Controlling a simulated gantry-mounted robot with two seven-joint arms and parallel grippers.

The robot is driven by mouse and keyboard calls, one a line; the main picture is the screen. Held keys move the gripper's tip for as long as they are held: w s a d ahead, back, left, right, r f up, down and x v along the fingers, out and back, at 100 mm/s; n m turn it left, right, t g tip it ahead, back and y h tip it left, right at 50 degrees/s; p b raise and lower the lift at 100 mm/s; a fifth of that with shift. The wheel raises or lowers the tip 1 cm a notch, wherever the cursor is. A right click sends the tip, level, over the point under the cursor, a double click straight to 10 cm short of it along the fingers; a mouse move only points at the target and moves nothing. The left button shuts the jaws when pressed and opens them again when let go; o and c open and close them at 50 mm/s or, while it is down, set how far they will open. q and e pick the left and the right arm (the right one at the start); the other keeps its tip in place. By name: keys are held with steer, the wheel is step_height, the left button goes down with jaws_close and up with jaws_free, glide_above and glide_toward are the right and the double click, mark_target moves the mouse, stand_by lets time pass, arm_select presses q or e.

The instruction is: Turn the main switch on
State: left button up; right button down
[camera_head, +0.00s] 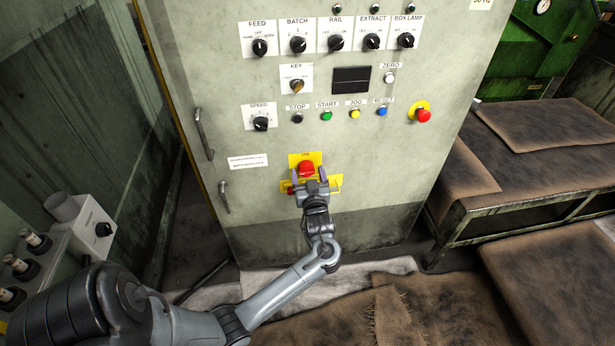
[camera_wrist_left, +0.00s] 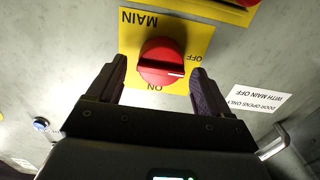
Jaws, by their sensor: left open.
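The main switch (camera_head: 306,169) is a red rotary knob on a yellow plate low on the cabinet front. In the left wrist view the knob (camera_wrist_left: 160,60) appears upside down, with its labels MAIN, OFF and ON readable. Its white mark points right, close to the OFF side and away from ON. My left gripper (camera_head: 310,177) is in front of the switch, open. In the left wrist view its two dark fingers (camera_wrist_left: 160,68) stand on either side of the knob, with a visible gap at each side. I cannot tell whether the tips reach around it. My right gripper is not in view.
A second yellow plate (camera_head: 335,183) sits partly behind my gripper. Above are a row of push buttons, a red emergency button (camera_head: 423,115) and black selectors. Door handles (camera_head: 203,133) stick out at the left. A metal bench (camera_head: 472,205) stands at right.

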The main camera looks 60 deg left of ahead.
arm_select(q)
steer(key=shift+w+a, duration=0.15)
steer(key=shift+a, duration=0.15)
steer(key=c, duration=1)
steer(key=shift+r+p, duration=0.15)
steer(key=shift+p, duration=0.35)
steer(key=m+p, duration=0.9)
steer(key=p, duration=0.3)
steer(key=shift+w+d, duration=0.1)
steer(key=shift+w, duration=0.05)
steer(key=m+p, duration=0.3)
steer(key=m, duration=0.1)
steer(key=shift+w, duration=0.1)
steer(key=m, duration=0.2)
steer(key=m+p, duration=0.1)
steer(key=m, duration=0.1)
steer(key=shift+f+m, duration=0.3)
steer(key=shift+f, duration=0.1)
steer(key=shift+m, duration=0.3)
